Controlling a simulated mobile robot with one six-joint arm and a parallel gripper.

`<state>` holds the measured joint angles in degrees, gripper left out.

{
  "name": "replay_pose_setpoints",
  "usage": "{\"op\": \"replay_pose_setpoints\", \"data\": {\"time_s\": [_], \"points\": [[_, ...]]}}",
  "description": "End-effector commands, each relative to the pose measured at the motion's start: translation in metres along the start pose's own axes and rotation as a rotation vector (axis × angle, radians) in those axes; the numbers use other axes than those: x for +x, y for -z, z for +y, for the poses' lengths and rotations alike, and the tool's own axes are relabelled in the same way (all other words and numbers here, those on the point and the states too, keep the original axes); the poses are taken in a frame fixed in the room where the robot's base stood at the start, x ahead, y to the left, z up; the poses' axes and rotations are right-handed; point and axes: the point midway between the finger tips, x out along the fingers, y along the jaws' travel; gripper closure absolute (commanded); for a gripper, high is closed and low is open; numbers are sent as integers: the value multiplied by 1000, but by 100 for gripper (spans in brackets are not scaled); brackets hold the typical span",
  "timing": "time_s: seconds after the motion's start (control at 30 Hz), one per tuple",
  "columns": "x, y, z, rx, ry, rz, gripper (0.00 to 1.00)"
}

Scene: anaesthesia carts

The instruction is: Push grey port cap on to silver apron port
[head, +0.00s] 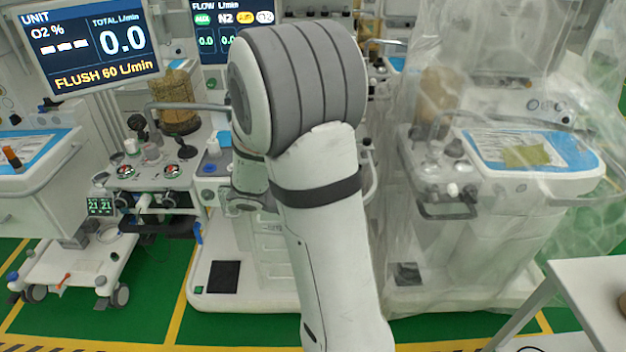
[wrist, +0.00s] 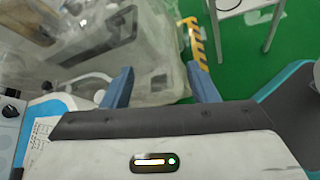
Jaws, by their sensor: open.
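My gripper (wrist: 159,72) shows in the wrist view as two blue fingers, spread apart with nothing between them. Beyond the fingers are a plastic-draped cart and green floor. In the head view my own arm fills the middle and my gripper cannot be made out. The middle anaesthesia cart (head: 262,255) stands behind my arm, with much of its front hidden. I cannot pick out the grey port cap or the silver apron port for certain in either view; they may be hidden or too small.
A plastic-draped cart (head: 480,215) stands on the right, with a white table (head: 590,285) at the lower right. A cart with gauges (head: 155,178) stands left of centre, and another with a blue top (head: 35,150) at far left. Green floor (head: 155,265) shows between the carts.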

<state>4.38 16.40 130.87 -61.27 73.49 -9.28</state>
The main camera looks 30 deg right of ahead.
Motion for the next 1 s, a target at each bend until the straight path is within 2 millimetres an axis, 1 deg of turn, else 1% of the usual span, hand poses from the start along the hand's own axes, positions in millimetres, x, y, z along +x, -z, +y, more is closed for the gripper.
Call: {"op": "replay_pose_setpoints", "data": {"time_s": [0.03,0.1,0.23,0.3,0.4,0.47,0.57,0.67,0.87,1.0], "points": [[12,15,11,-76,-53,-67,47],[22,31,29,-172,-140,-154,47],[35,63,57,-326,-288,-284,47],[40,79,67,-388,-354,-334,47],[44,97,77,-452,-424,-384,47],[45,104,81,-476,-453,-403,47],[48,109,86,-496,-478,-418,47],[56,108,92,-499,-483,-422,47],[74,102,105,-498,-480,-421,47],[91,101,119,-498,-479,-420,47]]}}
